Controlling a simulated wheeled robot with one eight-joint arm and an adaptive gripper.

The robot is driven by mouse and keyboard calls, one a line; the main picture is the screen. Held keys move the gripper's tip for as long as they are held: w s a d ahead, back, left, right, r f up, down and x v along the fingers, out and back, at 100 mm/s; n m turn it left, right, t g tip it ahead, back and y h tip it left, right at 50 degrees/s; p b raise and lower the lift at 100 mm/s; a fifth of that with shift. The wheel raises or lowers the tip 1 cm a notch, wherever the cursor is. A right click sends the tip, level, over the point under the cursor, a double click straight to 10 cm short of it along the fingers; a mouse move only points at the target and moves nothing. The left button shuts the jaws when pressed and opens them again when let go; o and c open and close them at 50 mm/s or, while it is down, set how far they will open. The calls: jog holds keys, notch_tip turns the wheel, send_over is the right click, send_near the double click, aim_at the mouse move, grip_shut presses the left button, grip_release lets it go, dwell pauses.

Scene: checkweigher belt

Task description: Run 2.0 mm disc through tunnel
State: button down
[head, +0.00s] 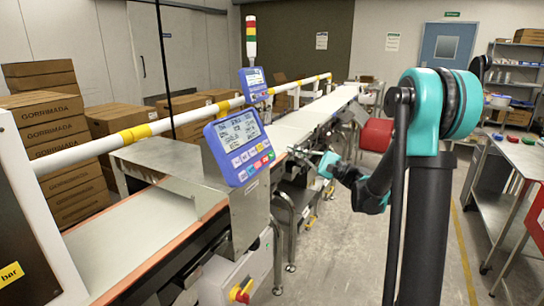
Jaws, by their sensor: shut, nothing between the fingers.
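My gripper (327,164) is at the right side of the conveyor line, beside the belt's side frame. It is small and partly lost against the machinery; it is shut and I see nothing held in it. Several small coloured pieces, among them a red one (497,136) and a green one (512,139), lie on the steel table (519,158) at the right, far from my gripper. I cannot tell which, if any, is the 2.0 mm disc. A low metal hood (158,158) spans the near belt (132,228); I cannot tell whether it is the tunnel.
Two blue display panels, a near one (240,147) and a far one (254,83), stand at the line. A white-and-yellow rail (190,117) runs along its far side. Stacked cartons (45,125) stand behind. A red container (376,135) is right of the belt. Grey floor is clear at right centre.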

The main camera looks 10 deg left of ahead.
jog(key=shift+s+d+r, duration=0.3)
jog(key=shift+d+r, duration=0.15)
jog(key=shift+d, duration=0.4)
jog(key=shift+s+d+r, duration=0.3)
jog(key=shift+d+r, duration=0.15)
jog(key=shift+d, duration=0.35)
jog(key=shift+s+d+r, duration=0.3)
jog(key=shift+d+r, duration=0.15)
jog(key=shift+d, duration=0.4)
jog(key=s+f+n+h, duration=0.4)
jog(key=s+f+h, duration=0.7)
jog(key=f, duration=0.6)
jog(key=s+d+f+n+h, duration=0.2)
jog(key=s+d+f+h, duration=0.3)
jog(key=d, duration=0.4)
jog(key=s+d+f+n+h, duration=0.3)
jog(key=s+d+f+h, duration=0.2)
jog(key=s+d+f, duration=0.3)
jog(key=shift+s+d+f, duration=0.2)
jog(key=shift+s+d, duration=0.2)
jog(key=shift+d, duration=0.5)
